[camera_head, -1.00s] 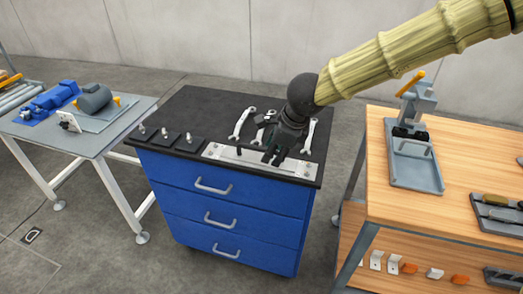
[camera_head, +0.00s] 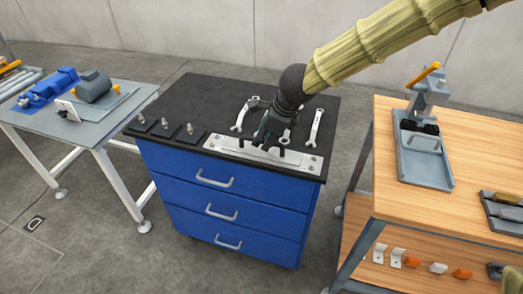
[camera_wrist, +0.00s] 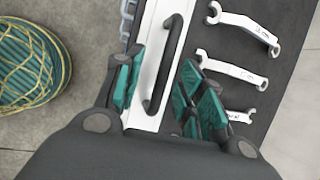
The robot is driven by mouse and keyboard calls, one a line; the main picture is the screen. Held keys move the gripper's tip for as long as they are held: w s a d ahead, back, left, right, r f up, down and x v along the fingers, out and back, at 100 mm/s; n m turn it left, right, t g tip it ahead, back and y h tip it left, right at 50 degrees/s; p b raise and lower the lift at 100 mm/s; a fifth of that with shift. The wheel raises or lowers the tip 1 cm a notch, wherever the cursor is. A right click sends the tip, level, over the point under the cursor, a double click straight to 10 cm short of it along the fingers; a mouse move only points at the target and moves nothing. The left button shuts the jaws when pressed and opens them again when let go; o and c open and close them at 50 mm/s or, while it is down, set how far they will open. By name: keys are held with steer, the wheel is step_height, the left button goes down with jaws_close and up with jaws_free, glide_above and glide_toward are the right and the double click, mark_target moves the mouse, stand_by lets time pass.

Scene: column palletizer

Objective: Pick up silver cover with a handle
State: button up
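The silver cover (camera_head: 299,160) is a long flat metal plate at the front edge of the black top of a blue cabinet. Its dark bar handle (camera_wrist: 168,62) runs lengthwise in the wrist view, on the pale plate (camera_wrist: 150,28). My gripper (camera_head: 262,140) is over the middle of the cover and hides part of it in the head view. In the wrist view my gripper (camera_wrist: 160,82) is open, with one teal-padded finger on each side of the handle. I cannot tell how far above the plate the fingertips are.
Several wrenches (camera_head: 315,127) lie behind the cover, close to my gripper. Small black blocks with pegs (camera_head: 165,130) stand to the left. A wooden workbench (camera_head: 390,120) with a grey fixture is at the right. A grey table (camera_head: 95,125) is at the left.

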steer(key=w+f, duration=0.1)
steer(key=f, duration=0.2)
steer(key=shift+w+a, duration=0.4)
steer(key=shift+w+a+f, duration=0.15)
steer(key=shift+a+f, duration=0.05)
steer(key=shift+f, duration=0.35)
jaws_close()
